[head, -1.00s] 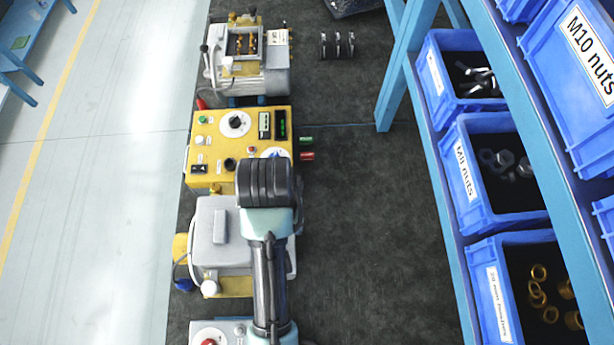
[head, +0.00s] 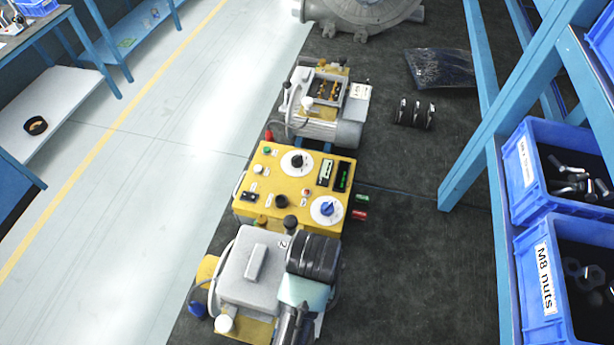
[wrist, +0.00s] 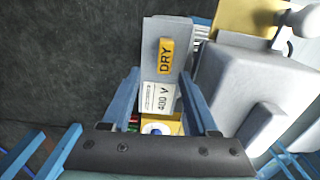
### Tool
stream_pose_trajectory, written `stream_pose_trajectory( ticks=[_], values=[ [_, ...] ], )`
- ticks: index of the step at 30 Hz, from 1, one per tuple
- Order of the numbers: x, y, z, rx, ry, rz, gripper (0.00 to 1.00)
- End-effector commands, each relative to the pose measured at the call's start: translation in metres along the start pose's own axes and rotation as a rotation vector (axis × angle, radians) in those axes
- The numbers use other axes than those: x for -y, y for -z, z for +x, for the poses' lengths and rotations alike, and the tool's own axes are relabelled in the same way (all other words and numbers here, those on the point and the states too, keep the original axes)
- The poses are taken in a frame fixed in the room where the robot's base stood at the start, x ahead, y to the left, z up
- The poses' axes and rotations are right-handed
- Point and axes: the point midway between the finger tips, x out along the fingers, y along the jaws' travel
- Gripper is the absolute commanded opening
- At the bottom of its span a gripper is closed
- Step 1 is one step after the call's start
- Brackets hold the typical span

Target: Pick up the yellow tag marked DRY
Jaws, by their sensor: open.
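The yellow tag marked DRY (wrist: 166,56) shows in the wrist view, lying upright in the picture on a grey surface (wrist: 150,40). A white label reading 400 V (wrist: 160,97) sits just below it on the picture. My gripper (wrist: 159,76) is open, with one blue finger on each side of the grey piece. The tag is a little beyond the fingertips and between their lines; nothing is held. In the head view my dark wrist is over the near grey motor (head: 240,262), and the tag and my fingers are hidden there.
A large pale grey housing (wrist: 245,85) stands close right of my fingers. In the head view, a yellow control box (head: 270,190) and another motor (head: 325,125) stand behind on the dark bench (head: 420,270). Blue bins (head: 540,245) line the right.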

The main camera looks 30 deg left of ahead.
Motion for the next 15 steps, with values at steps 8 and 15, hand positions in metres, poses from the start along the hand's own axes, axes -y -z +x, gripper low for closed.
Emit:
stream_pose_trajectory(
  ticks=[8, 15],
  values=[
    [0.005, -0.002, 0.036, 0.003, 0.001, 0.002, 0.60],
    [0.005, -0.001, 0.042, 0.000, 0.001, 0.001, 0.60]
  ],
)
